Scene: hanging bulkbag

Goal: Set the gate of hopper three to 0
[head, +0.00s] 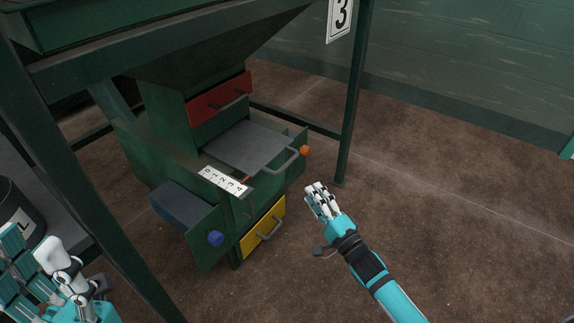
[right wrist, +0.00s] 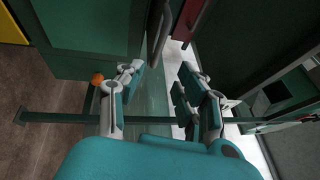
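Hopper three (head: 225,45) is a dark green funnel on a frame with a "3" sign (head: 340,17). Below its outlet, a flat grey gate plate (head: 248,145) sticks out, with a grey loop handle (head: 284,161) at its right end. A white scale (head: 224,182) marked 0 to 4 lies along its near side, and a red pointer (head: 246,180) sits near the 4 end. My right gripper (head: 317,199) is open and empty, right of and apart from the handle. It also shows open in the right wrist view (right wrist: 160,82). My left gripper (head: 38,262) is open at lower left, far from the gate.
A red panel with a handle (head: 219,98) is above the gate. A frame post (head: 354,100) stands behind. The floor at right is clear.

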